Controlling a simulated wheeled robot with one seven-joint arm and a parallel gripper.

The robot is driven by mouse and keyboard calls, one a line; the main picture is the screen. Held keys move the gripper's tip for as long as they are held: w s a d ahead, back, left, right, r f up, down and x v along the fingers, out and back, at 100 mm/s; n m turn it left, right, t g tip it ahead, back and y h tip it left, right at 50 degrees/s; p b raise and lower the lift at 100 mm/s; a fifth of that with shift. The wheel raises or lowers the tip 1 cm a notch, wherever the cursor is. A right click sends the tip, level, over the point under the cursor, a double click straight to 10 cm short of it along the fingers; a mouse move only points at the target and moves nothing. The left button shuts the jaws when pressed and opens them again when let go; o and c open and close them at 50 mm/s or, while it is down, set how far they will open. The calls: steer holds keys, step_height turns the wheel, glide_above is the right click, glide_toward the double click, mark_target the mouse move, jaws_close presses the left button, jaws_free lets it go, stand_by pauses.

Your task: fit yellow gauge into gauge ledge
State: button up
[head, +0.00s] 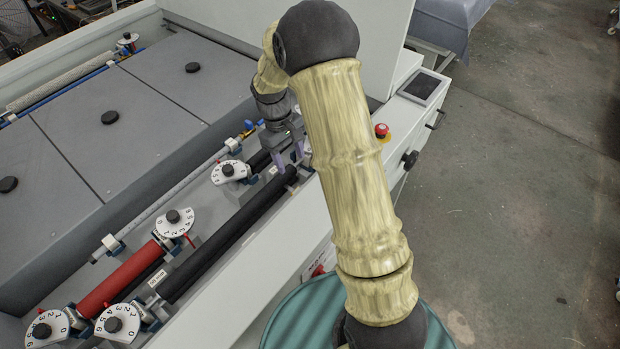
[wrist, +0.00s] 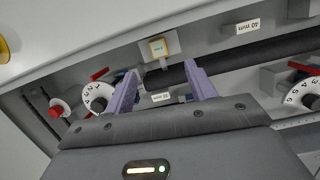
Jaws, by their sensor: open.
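A small square piece with a yellow rim and pale face (wrist: 158,48), which looks like the yellow gauge, sits against a light grey bracket in the wrist view. I cannot tell whether that bracket is the gauge ledge or how the piece is seated. No yellow gauge can be made out in the head view, where my arm covers part of the panel. My gripper (wrist: 162,82) is open, its two purple fingers apart, with the yellow-rimmed piece beyond the fingertips. In the head view my gripper (head: 289,158) is over the right end of the roller bay.
A black roller (wrist: 235,62) runs close to the fingertips. White numbered dials (wrist: 98,95) flank the gripper. A red roller (head: 118,277) lies at lower left. A red button (head: 381,130) is on the machine's right edge. Flat grey covers (head: 118,119) lie behind.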

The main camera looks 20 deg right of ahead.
steer(key=s+r+m+t, duration=0.2)
steer(key=s+r+m, duration=0.1)
steer(key=s, duration=0.6)
steer(key=s+d+r+m+t+y, duration=0.1)
steer(key=s+r+m+t, duration=0.1)
steer(key=s+r, duration=0.3)
steer(key=s, duration=0.4)
steer(key=shift+d+m+t, duration=0.3)
steer(key=shift+m+t, duration=0.1)
steer(key=shift+r, duration=0.1)
steer(key=shift+f, duration=0.25)
steer(key=shift+d, duration=0.1)
